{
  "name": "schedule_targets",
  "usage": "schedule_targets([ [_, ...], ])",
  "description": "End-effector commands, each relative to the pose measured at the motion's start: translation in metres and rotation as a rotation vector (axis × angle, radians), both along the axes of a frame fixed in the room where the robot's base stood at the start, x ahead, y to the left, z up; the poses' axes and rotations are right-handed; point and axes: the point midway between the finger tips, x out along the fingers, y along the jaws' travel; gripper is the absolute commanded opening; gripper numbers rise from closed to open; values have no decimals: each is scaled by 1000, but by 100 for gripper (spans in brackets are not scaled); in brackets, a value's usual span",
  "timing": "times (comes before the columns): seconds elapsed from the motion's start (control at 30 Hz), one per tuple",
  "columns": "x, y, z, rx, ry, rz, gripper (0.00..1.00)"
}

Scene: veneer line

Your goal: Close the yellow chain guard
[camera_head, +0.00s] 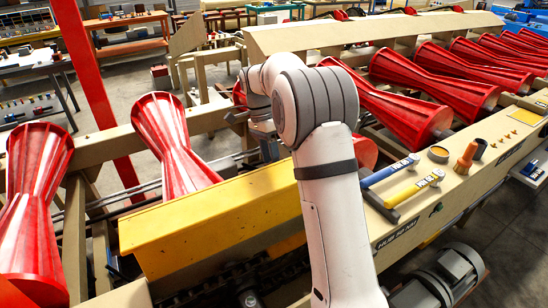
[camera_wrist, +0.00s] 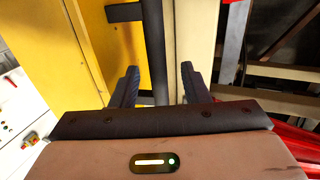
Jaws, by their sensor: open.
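The yellow chain guard (camera_head: 200,225) is a long box-like cover at the lower middle of the head view. A dark chain (camera_head: 235,283) shows uncovered below its near edge. My gripper (camera_head: 267,145) is at the guard's far right end, partly hidden by my arm. In the wrist view the guard (camera_wrist: 92,45) fills the left side. A black bar handle (camera_wrist: 160,45), with a bracket reaching onto the yellow face, runs between the two fingers of my gripper (camera_wrist: 160,75). The fingers are open, with gaps at both sides of the bar.
Red hourglass rollers (camera_head: 170,140) stand left and right of my arm. A beige ledge (camera_head: 460,185) at the right holds blue and yellow handled tools, a tin (camera_head: 438,154) and a brush (camera_head: 465,157). A red post (camera_head: 95,85) rises at the left. A grey motor (camera_head: 445,275) sits lower right.

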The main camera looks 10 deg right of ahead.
Motion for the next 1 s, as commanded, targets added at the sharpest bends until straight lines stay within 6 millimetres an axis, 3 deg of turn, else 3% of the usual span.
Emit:
schedule_targets([
  [0.43,-5,-1,-12,0,-1,1,41],
  [0.9,-4,0,-11,1,-3,2,2],
  [1.0,-4,0,-11,1,-3,3,0],
])
